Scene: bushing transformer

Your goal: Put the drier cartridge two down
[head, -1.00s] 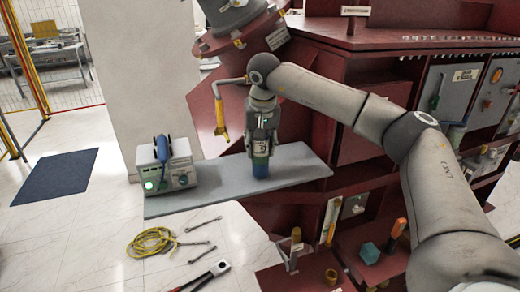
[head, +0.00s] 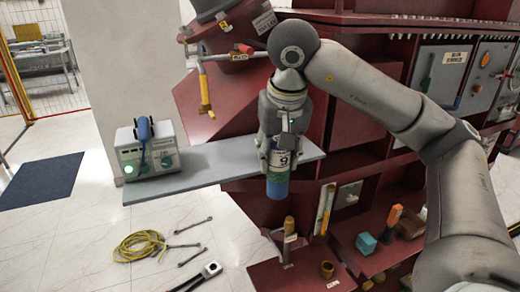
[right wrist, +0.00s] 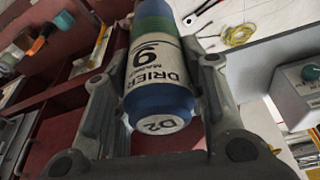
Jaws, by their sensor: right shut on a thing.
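The drier cartridge two (head: 278,182) is a cylinder with a white label, a green band and blue ends. In the right wrist view the cartridge (right wrist: 160,75) shows "DRIER" on its label and "D2" on its near end cap. My right gripper (head: 279,158) is shut around its upper part and holds it upright, bottom end down. In the head view it overlaps the right front part of the grey shelf (head: 195,168); its lower end shows past the front edge. In the right wrist view the fingers of my gripper (right wrist: 158,95) flank it. My left gripper is out of view.
A grey device with a blue handset (head: 148,152) stands at the shelf's left end. Yellow cable (head: 140,246) and wrenches (head: 190,245) lie below. Lower red shelves hold a teal block (head: 366,243) and a brown ring (head: 326,269). The shelf's middle is clear.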

